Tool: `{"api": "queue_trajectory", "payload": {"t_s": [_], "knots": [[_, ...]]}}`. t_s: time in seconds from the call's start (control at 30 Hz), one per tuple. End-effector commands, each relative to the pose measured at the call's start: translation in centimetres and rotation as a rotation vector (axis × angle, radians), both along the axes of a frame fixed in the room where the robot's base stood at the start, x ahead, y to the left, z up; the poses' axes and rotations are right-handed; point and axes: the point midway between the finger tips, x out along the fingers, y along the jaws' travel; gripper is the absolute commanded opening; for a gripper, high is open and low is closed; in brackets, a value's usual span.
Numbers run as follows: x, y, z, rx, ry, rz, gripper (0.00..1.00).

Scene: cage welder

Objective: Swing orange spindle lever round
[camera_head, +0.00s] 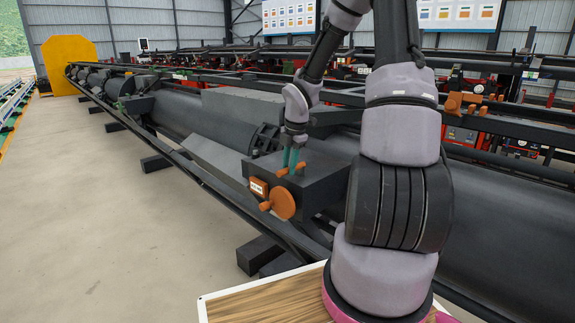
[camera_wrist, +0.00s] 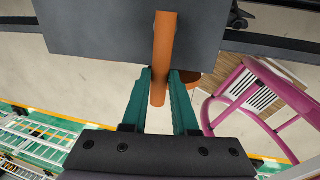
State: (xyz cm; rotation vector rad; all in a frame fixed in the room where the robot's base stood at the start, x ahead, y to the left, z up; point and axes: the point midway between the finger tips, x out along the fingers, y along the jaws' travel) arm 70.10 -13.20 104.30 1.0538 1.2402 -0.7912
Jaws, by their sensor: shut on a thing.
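The orange spindle lever (camera_head: 283,171) is a short bar on top of a dark grey box (camera_head: 318,178) at the middle of the head view. In the wrist view the lever (camera_wrist: 165,45) runs upright in the picture, from over the box down between my fingers. My gripper (camera_head: 291,166) points down with its teal fingers at the lever. In the wrist view my gripper (camera_wrist: 159,80) has one finger on each side of the lever and is shut on it. My fingers hide part of the lever in the head view.
An orange disc (camera_head: 284,204) with a small knob and an orange label plate (camera_head: 258,187) sit on the box's front face. A long dark machine bed (camera_head: 205,113) runs behind and to the left. Bare floor (camera_head: 100,200) is open at the left.

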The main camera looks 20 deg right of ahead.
Motion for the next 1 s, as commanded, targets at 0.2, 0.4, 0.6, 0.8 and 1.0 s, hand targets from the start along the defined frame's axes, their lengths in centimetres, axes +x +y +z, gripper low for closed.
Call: {"api": "queue_trajectory", "payload": {"t_s": [0.2, 0.4, 0.6, 0.8, 1.0], "knots": [[-0.1, -0.17, 0.09, -0.001, -0.002, 0.039, 0.0], [-0.13, -0.16, 0.09, -0.002, -0.003, 0.048, 0.0], [-0.15, -0.16, 0.07, -0.002, -0.002, 0.047, 0.0], [-0.19, -0.16, 0.05, -0.001, -0.001, 0.047, 0.57], [-0.22, -0.14, 0.04, -0.001, 0.0, 0.046, 0.57]]}}
